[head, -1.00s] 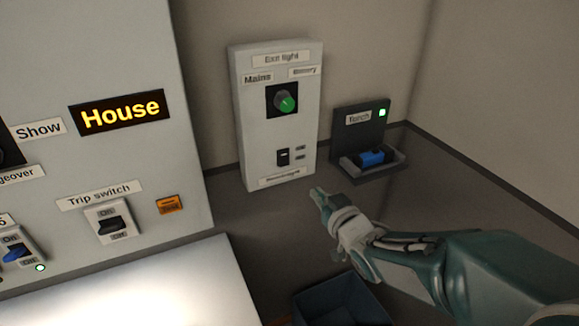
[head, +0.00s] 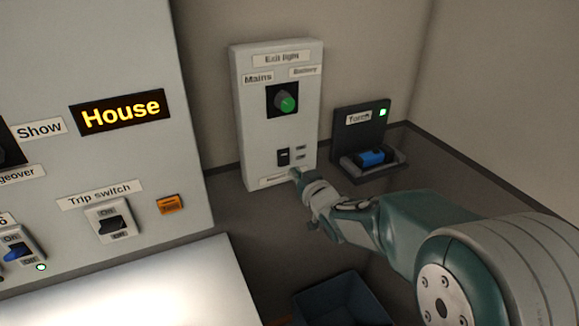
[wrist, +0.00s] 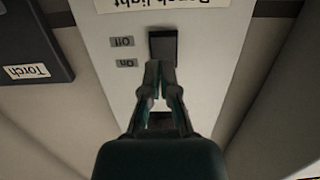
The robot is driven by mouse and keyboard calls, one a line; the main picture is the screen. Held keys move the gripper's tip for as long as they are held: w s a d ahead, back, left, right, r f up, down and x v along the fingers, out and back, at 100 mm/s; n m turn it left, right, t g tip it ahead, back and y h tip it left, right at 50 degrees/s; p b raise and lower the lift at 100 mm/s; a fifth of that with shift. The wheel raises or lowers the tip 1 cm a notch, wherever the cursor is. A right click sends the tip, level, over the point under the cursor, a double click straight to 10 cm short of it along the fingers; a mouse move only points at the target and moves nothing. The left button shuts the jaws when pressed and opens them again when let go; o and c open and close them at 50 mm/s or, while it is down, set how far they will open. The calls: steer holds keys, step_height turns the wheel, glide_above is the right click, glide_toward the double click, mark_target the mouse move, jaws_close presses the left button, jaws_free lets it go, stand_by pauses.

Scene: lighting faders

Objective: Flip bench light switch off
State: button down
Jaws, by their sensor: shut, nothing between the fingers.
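The bench light switch (head: 283,156) is a small black rocker low on the white Exit light panel (head: 246,140), with two small tags to its right. In the wrist view the picture is upside down. There the black switch (wrist: 163,46) sits by the Off and On tags, with the Bench light label (wrist: 170,5) at the top edge. My gripper (head: 294,172) is just below and right of the switch in the head view. In the wrist view my gripper (wrist: 160,66) is shut and empty, its tips at the switch's edge. I cannot tell whether they touch.
A black torch holder (head: 361,119) with a blue torch (head: 371,158) stands close to the right. The large grey console (head: 188,120) is at left, and a blue bin (head: 340,300) is below.

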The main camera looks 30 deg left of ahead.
mark_target(287, 163)
steer(key=shift+x, duration=1.95)
steer(key=shift+w+a, duration=0.1)
steer(key=shift+f, duration=0.1)
